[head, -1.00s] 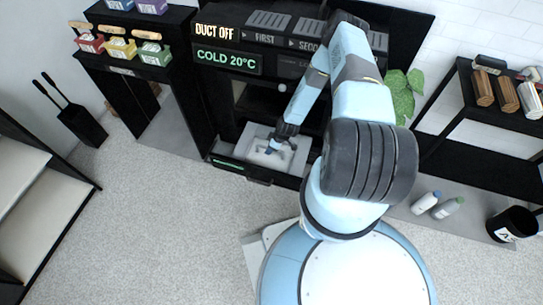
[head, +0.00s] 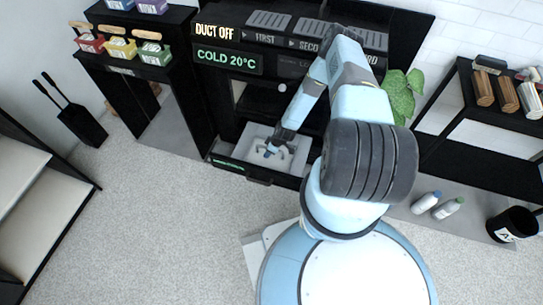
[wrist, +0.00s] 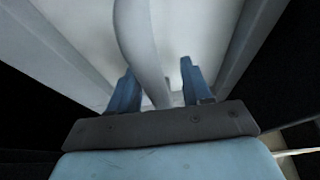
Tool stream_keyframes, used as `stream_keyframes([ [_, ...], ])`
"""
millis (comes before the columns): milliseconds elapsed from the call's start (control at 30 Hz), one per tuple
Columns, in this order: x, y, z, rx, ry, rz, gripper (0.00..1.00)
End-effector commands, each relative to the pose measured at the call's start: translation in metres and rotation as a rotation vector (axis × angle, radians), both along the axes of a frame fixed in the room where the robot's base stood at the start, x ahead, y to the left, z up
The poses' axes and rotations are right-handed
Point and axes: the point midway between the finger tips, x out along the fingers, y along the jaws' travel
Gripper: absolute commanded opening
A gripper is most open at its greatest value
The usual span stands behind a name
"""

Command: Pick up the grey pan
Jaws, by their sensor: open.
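The grey pan (head: 250,141) is a pale grey, shallow, box-like shape in the lower opening of the black unit in the head view. My gripper (head: 273,152) points down into it, with blue fingertips inside its outline. In the wrist view, my gripper (wrist: 158,68) is open, with one blue finger on each side of a curved pale grey bar, which looks like part of the pan (wrist: 146,50). Pale grey walls slope away on both sides. I cannot tell whether the fingers touch the bar.
The black unit (head: 231,101) with lit signs frames the opening closely. A black shelf with coloured boxes (head: 121,49) stands left. A plant (head: 401,94), two bottles (head: 437,205) and a black bin (head: 512,224) are at right. The floor (head: 170,225) in front is clear.

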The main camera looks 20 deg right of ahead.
Motion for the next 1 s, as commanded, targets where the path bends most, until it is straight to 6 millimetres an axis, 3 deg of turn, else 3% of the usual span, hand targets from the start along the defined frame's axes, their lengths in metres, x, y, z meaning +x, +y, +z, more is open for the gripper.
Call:
stream_keyframes([
  [500,-0.0001,-0.0006,-0.0029,0.000,0.000,0.000,0.48],
  [1000,-0.0003,-0.0011,-0.0029,0.000,0.000,-0.001,0.00],
])
